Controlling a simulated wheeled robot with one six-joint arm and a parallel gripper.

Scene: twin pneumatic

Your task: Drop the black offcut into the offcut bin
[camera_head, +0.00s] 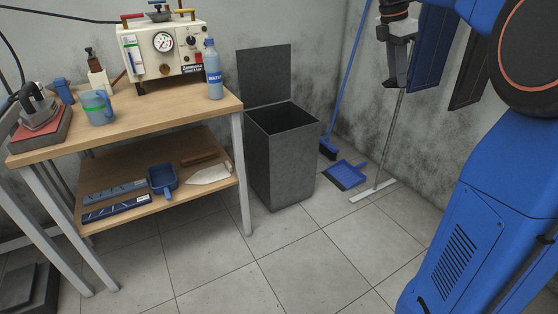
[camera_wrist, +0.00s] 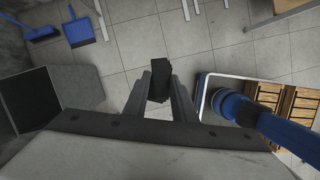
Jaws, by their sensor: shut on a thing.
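My gripper (camera_head: 397,82) hangs pointing down at the upper right of the head view, in front of the back wall. In the wrist view, its two fingers (camera_wrist: 160,95) are shut on the black offcut (camera_wrist: 160,72), a small dark block held out between the tips over the tiled floor. In the wrist view the bin (camera_wrist: 76,88) is at the left.
A wooden workbench (camera_head: 160,118) with a pump unit (camera_head: 163,52) and blue bottle (camera_head: 213,72) stands left of the bin. A blue broom (camera_head: 328,148), dustpan (camera_head: 345,175) and floor squeegee (camera_head: 373,190) are right of it. The floor in front is clear.

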